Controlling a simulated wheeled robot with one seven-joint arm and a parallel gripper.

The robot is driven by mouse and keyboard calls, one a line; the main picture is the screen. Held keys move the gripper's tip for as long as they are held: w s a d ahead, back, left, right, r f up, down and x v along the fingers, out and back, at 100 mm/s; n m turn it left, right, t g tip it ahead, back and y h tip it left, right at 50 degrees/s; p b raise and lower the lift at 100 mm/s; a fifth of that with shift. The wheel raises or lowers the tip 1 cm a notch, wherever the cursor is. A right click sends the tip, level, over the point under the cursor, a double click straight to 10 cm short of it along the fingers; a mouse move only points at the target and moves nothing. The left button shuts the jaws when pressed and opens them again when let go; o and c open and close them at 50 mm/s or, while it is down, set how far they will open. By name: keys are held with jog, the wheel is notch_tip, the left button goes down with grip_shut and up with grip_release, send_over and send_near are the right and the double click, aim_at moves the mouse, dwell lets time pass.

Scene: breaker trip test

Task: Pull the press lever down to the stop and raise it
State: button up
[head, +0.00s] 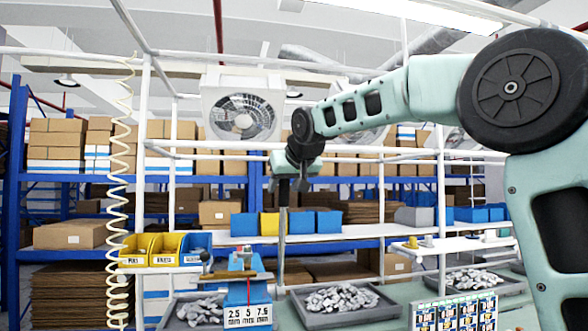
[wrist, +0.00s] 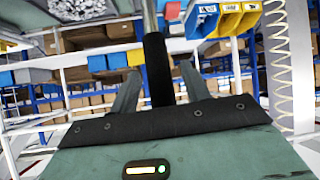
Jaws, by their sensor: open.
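The press lever shows in the head view as a thin, nearly upright grey rod (head: 281,240) just right of a blue device (head: 247,292) labelled 2.5, 5 and 7.5. Its top end reaches my gripper (head: 285,184). In the wrist view the lever's black grip (wrist: 158,72) stands between the two grey fingers of my gripper (wrist: 160,82), with bare metal rod above it. The fingers are open, with a gap visible on each side of the grip. The grip's lower end is hidden behind the gripper's dark front edge. The lever's pivot is not clear.
Dark trays of grey parts (head: 382,306) lie on the bench beside the device. Yellow bins (head: 165,250) and blue bins stand at left. A white frame post (head: 146,180) and a coiled hose (head: 122,170) rise at left. A shelf of bins runs behind the lever.

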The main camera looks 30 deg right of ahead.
jog(key=b+v, duration=0.4)
jog(key=v, duration=1.2)
jog(key=shift+s+r+b, duration=0.25)
jog(key=shift+s+b, duration=0.1)
jog(key=s+a+f+n+g+y+b, duration=0.1)
jog(key=s+a+f+n+g, duration=0.1)
jog(key=a+f, duration=0.65)
jog(key=s+a+f+n+g+y+b, duration=0.1)
jog(key=s+a+f+g, duration=0.2)
jog(key=f, duration=1.1)
jog(key=s+a+f+n+g+y+b, duration=0.1)
jog(key=s+a+f+n, duration=0.1)
jog(key=a+f, duration=0.7)
jog(key=s+d+f+n+g+b, duration=0.1)
jog(key=s+f+g, duration=0.1)
jog(key=s+f, duration=0.8)
jog(key=s+d+f+n+g+h+b, duration=0.1)
jog(key=s+f+n+g+b, duration=0.1)
jog(key=s+f, duration=0.9)
notch_tip(320, 180, down, 4)
jog(key=shift+s+r+n+g, duration=0.1)
jog(key=shift+s+n+g, duration=0.2)
jog(key=shift+g, duration=0.3)
